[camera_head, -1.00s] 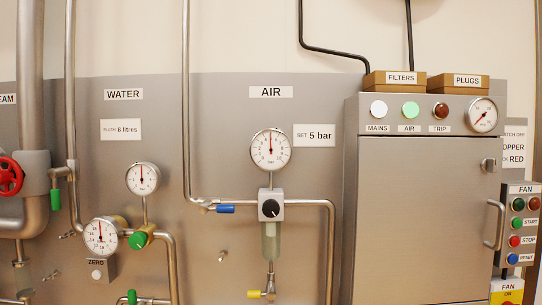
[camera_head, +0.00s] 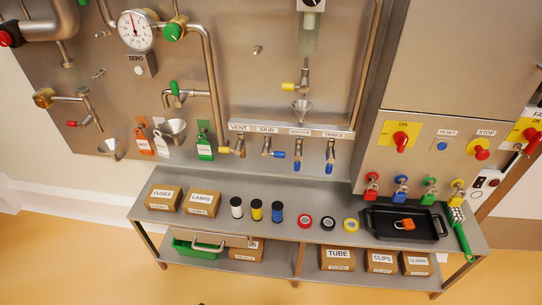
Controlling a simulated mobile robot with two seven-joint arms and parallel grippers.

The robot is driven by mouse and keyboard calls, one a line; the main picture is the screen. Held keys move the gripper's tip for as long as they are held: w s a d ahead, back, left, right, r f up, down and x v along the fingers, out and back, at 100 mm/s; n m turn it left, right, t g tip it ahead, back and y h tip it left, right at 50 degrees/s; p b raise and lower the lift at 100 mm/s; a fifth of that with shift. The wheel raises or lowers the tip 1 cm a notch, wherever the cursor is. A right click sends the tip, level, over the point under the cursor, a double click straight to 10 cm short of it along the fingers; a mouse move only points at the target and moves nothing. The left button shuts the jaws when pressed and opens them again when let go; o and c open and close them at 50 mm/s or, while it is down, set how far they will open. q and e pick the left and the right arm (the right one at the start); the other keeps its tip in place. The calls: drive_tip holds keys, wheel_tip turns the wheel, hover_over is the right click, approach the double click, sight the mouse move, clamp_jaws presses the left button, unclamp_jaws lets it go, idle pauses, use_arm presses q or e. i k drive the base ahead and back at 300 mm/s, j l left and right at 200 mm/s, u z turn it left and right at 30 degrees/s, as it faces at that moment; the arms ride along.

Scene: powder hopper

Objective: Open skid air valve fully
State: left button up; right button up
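The skid air valve (camera_head: 267,145) hangs under the label SKID on the manifold (camera_head: 290,129), in the middle of the head view. Its blue lever (camera_head: 279,154) points sideways to the right, across the downward pipe. The VENT valve to its left has a yellow lever (camera_head: 225,151) pointing left. The two valves to its right have blue levers (camera_head: 297,166) pointing down along their pipes; the last is labelled TANKS and the other label is hard to read.
Below the valves is a grey bench (camera_head: 290,232) with boxes, small cylinders, tape rolls and a black tray (camera_head: 380,226). Several coloured padlocks (camera_head: 400,188) hang at right on the cabinet.

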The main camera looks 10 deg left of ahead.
sight(266, 152)
drive_tip(key=i+l+u, duration=0.15)
drive_tip(key=i+u, duration=0.25)
drive_tip(key=i+l+u, duration=0.2)
drive_tip(key=u, duration=0.15)
drive_tip(key=i+l+u, duration=0.2)
drive_tip(key=l+u, duration=0.2)
